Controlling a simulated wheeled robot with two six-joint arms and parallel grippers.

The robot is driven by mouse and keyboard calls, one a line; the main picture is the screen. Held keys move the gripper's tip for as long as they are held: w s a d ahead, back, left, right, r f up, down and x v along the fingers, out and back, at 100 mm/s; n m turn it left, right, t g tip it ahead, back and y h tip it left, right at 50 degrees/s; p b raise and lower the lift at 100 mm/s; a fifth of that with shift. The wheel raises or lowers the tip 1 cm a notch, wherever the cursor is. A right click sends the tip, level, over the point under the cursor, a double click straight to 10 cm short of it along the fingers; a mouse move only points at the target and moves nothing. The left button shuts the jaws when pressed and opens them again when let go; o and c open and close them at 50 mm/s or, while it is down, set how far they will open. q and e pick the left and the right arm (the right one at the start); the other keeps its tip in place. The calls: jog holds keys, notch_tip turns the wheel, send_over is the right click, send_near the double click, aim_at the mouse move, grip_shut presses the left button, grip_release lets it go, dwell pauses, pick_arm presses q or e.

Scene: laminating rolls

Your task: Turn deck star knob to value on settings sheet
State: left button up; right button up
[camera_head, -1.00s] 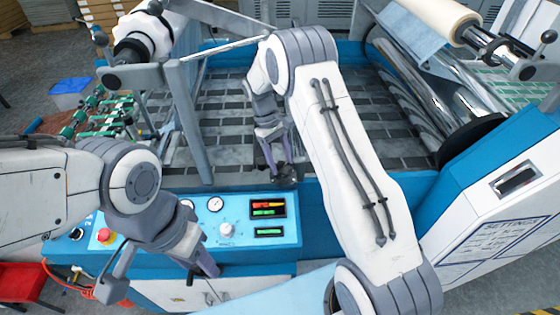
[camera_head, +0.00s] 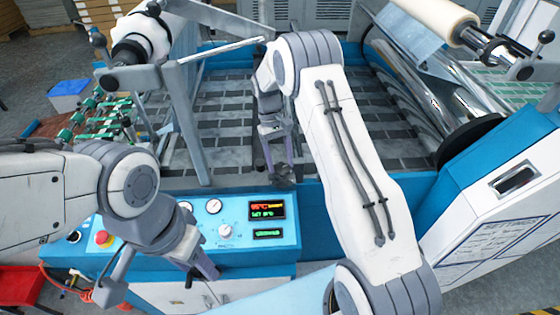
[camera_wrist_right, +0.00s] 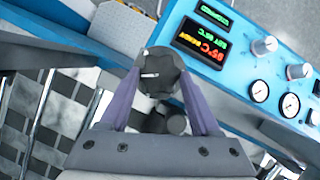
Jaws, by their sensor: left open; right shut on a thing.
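My right gripper (camera_head: 282,168) reaches down at the blue deck edge behind the control panel. Its jaws are shut on a dark grey star knob (camera_head: 283,173). In the right wrist view the knob (camera_wrist_right: 160,72) sits between the two purple-grey fingers (camera_wrist_right: 158,108), with a short light mark on its face. My left gripper (camera_head: 198,272) is open and empty in front of the control panel. The settings sheet (camera_head: 495,240) is on the white cabinet at right. Its heading shows, but its values are too small to read.
The blue control panel (camera_head: 150,238) carries gauges (camera_head: 214,206), a white knob (camera_head: 225,230), a red button (camera_head: 102,238) and lit displays (camera_head: 267,210). The slatted deck (camera_head: 230,120) lies behind. Metal rollers and a film roll (camera_head: 438,18) stand at right. A metal post stands left of the right gripper.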

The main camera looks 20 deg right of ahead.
aim_at(284, 167)
jog(key=o, duration=1.4)
jog(key=shift+c, duration=0.2)
jog(key=shift+r+b, duration=0.3)
jog(key=r, duration=0.1)
jog(key=r+b, duration=0.1)
jog(key=s+r+b, duration=0.1)
jog(key=shift+d+r, duration=0.4)
jog(key=s+d+r+b, duration=0.4)
jog(key=s+d+r, duration=0.2)
jog(key=s+d, duration=0.1)
jog(key=shift+s+r, duration=0.25)
jog(key=shift+r, duration=0.05)
